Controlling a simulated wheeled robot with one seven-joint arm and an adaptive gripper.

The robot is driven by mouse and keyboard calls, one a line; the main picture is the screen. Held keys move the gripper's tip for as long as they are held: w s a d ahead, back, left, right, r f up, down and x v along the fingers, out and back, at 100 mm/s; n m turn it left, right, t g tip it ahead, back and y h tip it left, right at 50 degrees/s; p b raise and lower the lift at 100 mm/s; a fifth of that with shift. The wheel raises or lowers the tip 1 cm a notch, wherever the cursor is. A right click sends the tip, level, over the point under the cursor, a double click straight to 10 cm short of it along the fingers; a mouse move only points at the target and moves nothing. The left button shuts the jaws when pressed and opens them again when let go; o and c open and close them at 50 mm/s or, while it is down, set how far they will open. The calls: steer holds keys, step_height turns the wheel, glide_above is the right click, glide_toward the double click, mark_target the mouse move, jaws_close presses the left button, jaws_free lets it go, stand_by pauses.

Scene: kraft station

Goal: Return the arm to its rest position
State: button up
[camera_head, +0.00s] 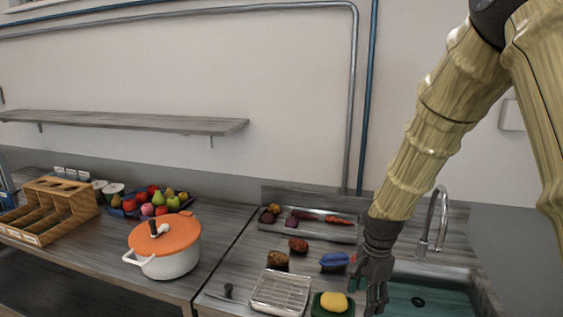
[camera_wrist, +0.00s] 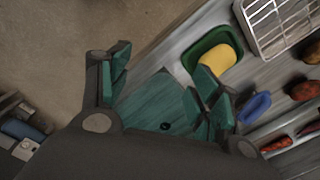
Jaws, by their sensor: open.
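My gripper (camera_head: 374,290) hangs fingers down at the left edge of the sink, beside a green dish with a yellow sponge. In the wrist view my gripper (camera_wrist: 165,95) is open, its green-padded fingers spread, with nothing between them. The sink basin (camera_wrist: 150,108) shows beyond the fingers, and it is also in the head view (camera_head: 440,300). My arm comes down from the upper right of the head view.
A yellow sponge (camera_head: 333,301), wire rack (camera_head: 281,291), blue brush (camera_head: 334,260) and potatoes (camera_head: 298,245) lie left of my gripper. A faucet (camera_head: 432,220) stands right. An orange-lidded pot (camera_head: 165,262), fruit tray (camera_head: 150,205) and wooden organizer (camera_head: 72,205) stand farther left. A shelf (camera_head: 120,122) is above.

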steer(key=s+f+n, duration=0.2)
steer(key=f, duration=0.4)
steer(key=s+f+n, duration=0.1)
steer(key=s+f, duration=0.2)
steer(key=f, duration=0.4)
steer(key=s+d+f+n, duration=0.1)
steer(key=s+f+n, duration=0.5)
steer(key=s+f, duration=0.7)
steer(key=s+d+f+n, duration=0.1)
steer(key=s+f+n, duration=0.4)
steer(key=s+f, duration=0.75)
steer(key=s+f+b, duration=0.4)
steer(key=f+b, duration=0.2)
steer(key=b, duration=0.4)
steer(key=shift+a+h, duration=0.25)
steer(key=shift+h, duration=0.05)
steer(key=shift+f, duration=0.1)
